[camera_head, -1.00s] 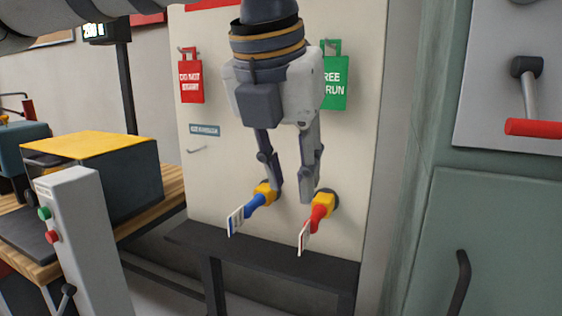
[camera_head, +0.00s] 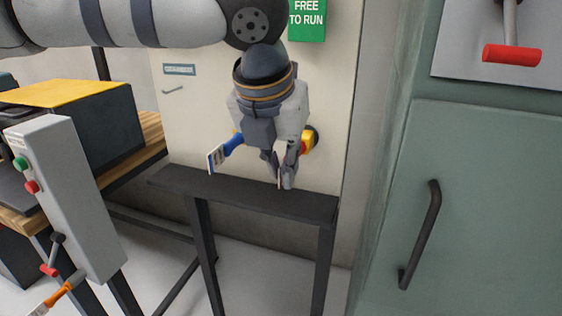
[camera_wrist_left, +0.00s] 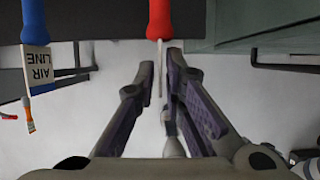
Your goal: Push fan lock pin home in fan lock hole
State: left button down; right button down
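My left gripper (camera_head: 281,180) hangs fingers down in front of the pale panel, above the dark bench. In the left wrist view its fingers (camera_wrist_left: 161,60) are close together, one on each side of a thin tag (camera_wrist_left: 160,70) below a red handle (camera_wrist_left: 159,18). I cannot tell whether they touch the tag. A blue handle (camera_head: 234,142) with a white tag (camera_head: 215,158) is to the left; that tag reads AIR LINE in the left wrist view (camera_wrist_left: 38,68). An orange-handled piece (camera_head: 66,287) shows at lower left. I cannot identify the fan lock pin or its hole for certain. My right gripper is out of view.
A dark narrow bench (camera_head: 240,193) runs below the panel. A grey control post (camera_head: 75,200) stands at left beside a yellow-topped box (camera_head: 90,120). A green cabinet (camera_head: 490,200) with a dark handle (camera_head: 420,235) fills the right. Floor shows under the bench.

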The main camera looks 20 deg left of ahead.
pick_arm(q)
jog(key=shift+s, duration=0.65)
dwell(0.3)
jog(key=shift+s+a, duration=0.15)
jog(key=shift+s, duration=2.55)
jog(key=shift+s, duration=2)
